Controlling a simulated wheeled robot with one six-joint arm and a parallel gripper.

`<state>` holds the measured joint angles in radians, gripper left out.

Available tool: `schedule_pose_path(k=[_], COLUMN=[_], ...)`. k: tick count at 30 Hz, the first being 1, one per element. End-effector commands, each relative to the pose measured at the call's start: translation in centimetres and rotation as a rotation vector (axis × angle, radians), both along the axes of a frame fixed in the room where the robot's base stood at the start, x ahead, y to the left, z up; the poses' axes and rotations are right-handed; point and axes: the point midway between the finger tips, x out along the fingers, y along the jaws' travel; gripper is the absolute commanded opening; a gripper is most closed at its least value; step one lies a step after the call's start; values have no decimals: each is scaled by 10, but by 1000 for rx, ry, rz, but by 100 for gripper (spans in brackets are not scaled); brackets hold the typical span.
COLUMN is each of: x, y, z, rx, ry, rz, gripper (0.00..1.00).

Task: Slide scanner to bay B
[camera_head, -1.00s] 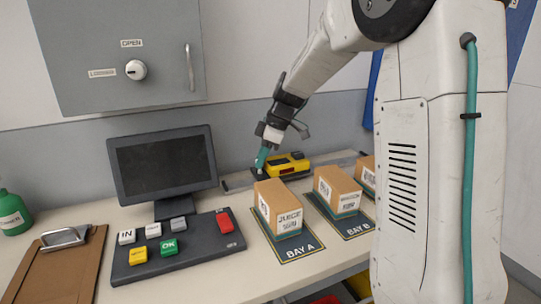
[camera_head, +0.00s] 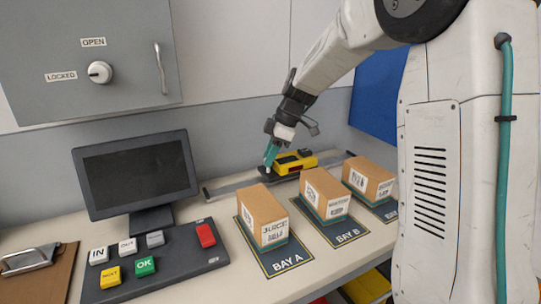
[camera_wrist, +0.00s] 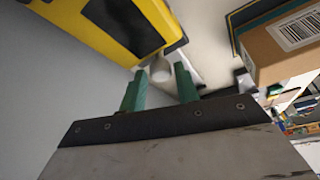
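The yellow and black scanner (camera_head: 297,161) sits on a metal rail (camera_head: 228,189) along the back of the counter. It appears behind the boxes of bay A and bay B; its exact alignment with bay B is hard to tell. The bay B mat (camera_head: 348,237) carries a brown box (camera_head: 326,192). My gripper (camera_head: 269,163) is at the scanner's left end. The scanner's yellow body (camera_wrist: 85,25) fills the upper left there.
Bay A (camera_head: 283,262) holds a brown box (camera_head: 263,212), and another box (camera_head: 368,177) stands right of bay B. A monitor (camera_head: 136,172) and a button panel (camera_head: 150,263) are at left. A grey cabinet (camera_head: 80,55) hangs above. The boxes stand in front of the rail.

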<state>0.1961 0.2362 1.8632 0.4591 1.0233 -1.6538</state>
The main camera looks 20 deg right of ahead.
Motion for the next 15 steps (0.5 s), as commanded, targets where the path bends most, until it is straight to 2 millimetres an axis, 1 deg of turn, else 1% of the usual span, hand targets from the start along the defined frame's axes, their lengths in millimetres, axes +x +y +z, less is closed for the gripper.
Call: schedule_pose_path(k=[5, 8, 11, 15], x=[-1, -1, -3, -6], y=[-1, -3, -8, -17], z=[0, 5, 18, 41], rx=[0, 0, 0, 0], ry=[2, 0, -1, -1], rz=[0, -1, -1, -2], gripper=[31, 31, 31, 31])
